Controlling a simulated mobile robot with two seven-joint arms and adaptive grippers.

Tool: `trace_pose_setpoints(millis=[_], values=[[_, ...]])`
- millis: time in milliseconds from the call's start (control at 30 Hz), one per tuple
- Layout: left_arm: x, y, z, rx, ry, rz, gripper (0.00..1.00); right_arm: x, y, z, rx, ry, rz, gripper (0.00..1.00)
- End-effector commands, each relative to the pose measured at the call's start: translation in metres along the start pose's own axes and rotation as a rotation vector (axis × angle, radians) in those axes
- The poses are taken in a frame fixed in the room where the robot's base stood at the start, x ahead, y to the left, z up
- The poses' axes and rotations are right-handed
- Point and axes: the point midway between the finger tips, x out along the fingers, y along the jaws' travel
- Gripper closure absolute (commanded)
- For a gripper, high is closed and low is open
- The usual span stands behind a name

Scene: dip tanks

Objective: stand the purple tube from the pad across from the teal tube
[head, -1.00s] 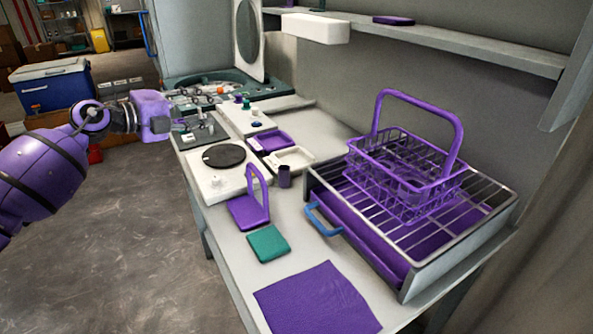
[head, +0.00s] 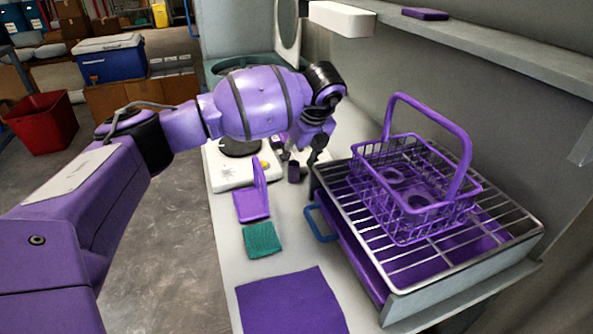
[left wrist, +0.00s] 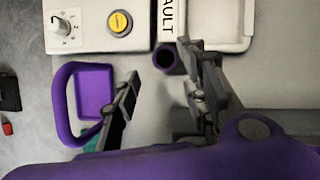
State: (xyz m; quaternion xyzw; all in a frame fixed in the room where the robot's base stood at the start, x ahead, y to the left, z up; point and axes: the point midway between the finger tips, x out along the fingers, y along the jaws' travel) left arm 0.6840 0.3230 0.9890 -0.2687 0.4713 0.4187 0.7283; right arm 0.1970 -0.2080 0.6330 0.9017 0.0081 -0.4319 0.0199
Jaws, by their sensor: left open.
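My left gripper (head: 302,152) is open over the bench, above a small dark purple open-topped cylinder (head: 294,171). In the left wrist view the cylinder (left wrist: 165,60) stands upright between and beyond the open fingers (left wrist: 159,66), and nothing is held. I cannot tell whether it is the purple tube. A flat purple mat (head: 290,303) and a small teal pad (head: 262,240) lie bare at the front of the bench. No teal tube can be made out. My left arm hides much of the bench behind. My right gripper is not in view.
A wire rack (head: 505,232) holding a purple basket (head: 415,208) stands at the right. A purple handled dustpan-like piece (head: 251,205) lies left of the cylinder. A white device (head: 228,173) with a dark disc is behind. A shelf (head: 500,50) overhangs at the upper right.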

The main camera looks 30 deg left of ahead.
Motion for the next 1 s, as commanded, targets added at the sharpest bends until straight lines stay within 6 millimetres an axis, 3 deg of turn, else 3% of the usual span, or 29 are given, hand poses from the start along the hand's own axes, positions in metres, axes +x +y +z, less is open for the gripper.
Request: trace_pose_setpoints(millis=[333,667,933,1000], values=[[0.047,-0.002,0.001,0.0,0.002,-0.001,0.6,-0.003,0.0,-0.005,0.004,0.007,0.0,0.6],[0.054,-0.003,0.001,0.001,0.002,-0.003,0.61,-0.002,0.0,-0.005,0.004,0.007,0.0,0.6],[0.054,-0.003,0.001,0.001,0.002,-0.003,0.96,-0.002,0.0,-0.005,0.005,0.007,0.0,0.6],[0.054,-0.003,0.001,0.001,0.002,-0.004,1.0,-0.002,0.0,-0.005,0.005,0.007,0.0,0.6]])
